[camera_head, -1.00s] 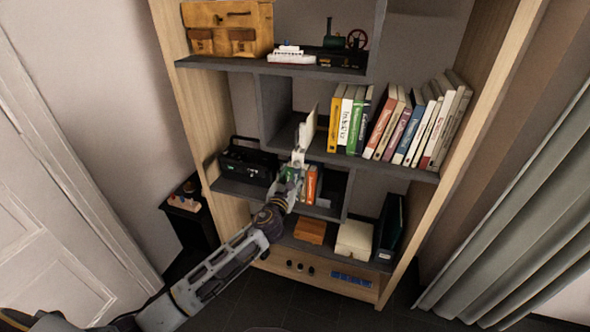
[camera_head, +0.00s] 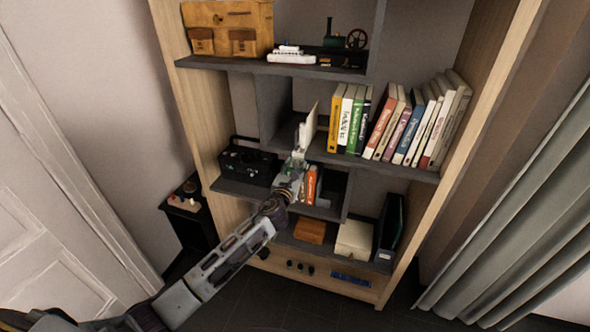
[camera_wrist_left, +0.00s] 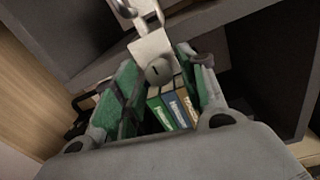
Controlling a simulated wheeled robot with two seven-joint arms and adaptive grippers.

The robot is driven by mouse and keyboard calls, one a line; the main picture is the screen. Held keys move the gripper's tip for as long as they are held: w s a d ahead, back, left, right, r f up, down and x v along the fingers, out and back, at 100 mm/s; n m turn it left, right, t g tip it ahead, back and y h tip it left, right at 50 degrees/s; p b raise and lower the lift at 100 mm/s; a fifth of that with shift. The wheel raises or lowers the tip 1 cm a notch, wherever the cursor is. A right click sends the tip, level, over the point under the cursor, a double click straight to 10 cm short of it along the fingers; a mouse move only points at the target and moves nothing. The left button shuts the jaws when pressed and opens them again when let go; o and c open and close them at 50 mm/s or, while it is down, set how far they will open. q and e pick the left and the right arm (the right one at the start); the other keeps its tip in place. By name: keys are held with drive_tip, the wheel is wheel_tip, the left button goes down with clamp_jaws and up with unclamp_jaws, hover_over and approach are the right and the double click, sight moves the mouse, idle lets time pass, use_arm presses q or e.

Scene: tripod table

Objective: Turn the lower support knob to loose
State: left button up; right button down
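A pale bracket (camera_wrist_left: 152,47) with a round grey knob (camera_wrist_left: 158,71) shows in the left wrist view, in front of the shelf. In the head view the pale bracket (camera_head: 299,155) stands below a thin white plate (camera_head: 308,127). My left gripper (camera_wrist_left: 160,66) has its green-padded fingers apart, one on each side of the knob. A gap shows between the fingers; whether either one touches the knob I cannot tell. In the head view my left gripper (camera_head: 294,170) reaches up to the bracket and partly hides it. My right gripper is not in view.
Books (camera_wrist_left: 170,110) stand in the compartment behind the fingers. Dark shelf boards (camera_head: 245,191) lie close around the gripper. A black device (camera_head: 248,165) sits left of it, and a row of books (camera_head: 400,125) stands right. Small dark knobs (camera_head: 300,267) sit on the bottom panel.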

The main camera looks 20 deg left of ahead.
use_arm(q)
drive_tip(key=c, duration=0.7)
drive_tip(key=shift+c, duration=0.2)
